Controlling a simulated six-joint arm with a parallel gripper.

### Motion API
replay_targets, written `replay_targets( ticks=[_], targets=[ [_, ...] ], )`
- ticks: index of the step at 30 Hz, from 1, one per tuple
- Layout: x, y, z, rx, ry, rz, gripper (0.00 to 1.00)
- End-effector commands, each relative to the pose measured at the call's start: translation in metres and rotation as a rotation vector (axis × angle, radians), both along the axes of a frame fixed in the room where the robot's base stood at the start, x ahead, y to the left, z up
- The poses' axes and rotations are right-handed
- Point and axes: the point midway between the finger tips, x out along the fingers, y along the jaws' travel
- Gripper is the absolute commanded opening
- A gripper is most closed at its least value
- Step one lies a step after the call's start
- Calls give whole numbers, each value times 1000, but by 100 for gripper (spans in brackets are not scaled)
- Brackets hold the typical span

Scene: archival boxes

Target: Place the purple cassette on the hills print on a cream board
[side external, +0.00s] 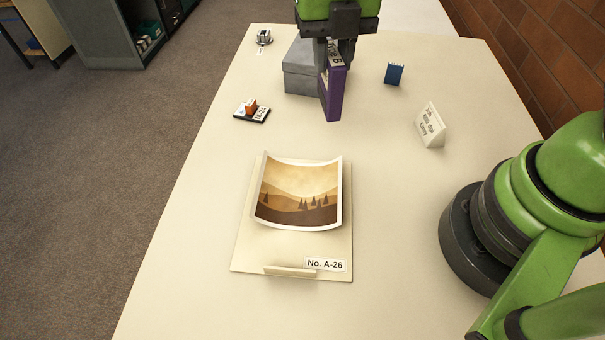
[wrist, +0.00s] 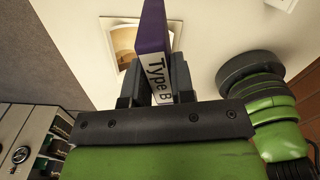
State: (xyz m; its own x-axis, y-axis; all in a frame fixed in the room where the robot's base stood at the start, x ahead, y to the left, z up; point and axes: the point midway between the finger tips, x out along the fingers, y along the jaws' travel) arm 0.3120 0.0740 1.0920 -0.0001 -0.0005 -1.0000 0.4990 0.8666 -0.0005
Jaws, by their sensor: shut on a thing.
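The purple cassette (side external: 331,92) is held upright in my gripper (side external: 336,50), which is shut on it. It hangs in the air above the far part of the table, in front of the grey box. In the wrist view the cassette (wrist: 153,32) shows a white "Type B" label between the fingers (wrist: 154,88). The hills print (side external: 297,194), brown hills and trees with a curled white border, lies on a cream board (side external: 250,250) marked "No. A-26". The cassette is apart from the print, beyond it. In the wrist view the print (wrist: 126,36) is partly hidden behind the cassette.
A grey box (side external: 300,72) stands behind the cassette. A blue box (side external: 394,74) and a white tent card (side external: 430,126) stand to the right. A black plate with an orange item (side external: 251,109) lies left. A small metal object (side external: 264,37) sits at the far left. The table around the board is clear.

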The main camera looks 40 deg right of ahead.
Motion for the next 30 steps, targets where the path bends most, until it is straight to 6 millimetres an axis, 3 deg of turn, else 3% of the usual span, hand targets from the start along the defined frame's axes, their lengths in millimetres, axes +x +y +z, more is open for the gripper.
replay_targets(
  ticks=[1,6,12,15,21,30],
  targets=[
    [-8,22,1,1,0,80,0],
    [-38,78,3,1,0,312,0],
    [-67,115,5,0,-1,486,0],
    [-73,121,-2,-1,2,519,0],
    [-74,122,-39,-2,4,525,0],
    [-74,122,-77,-2,4,522,0]
  ],
)
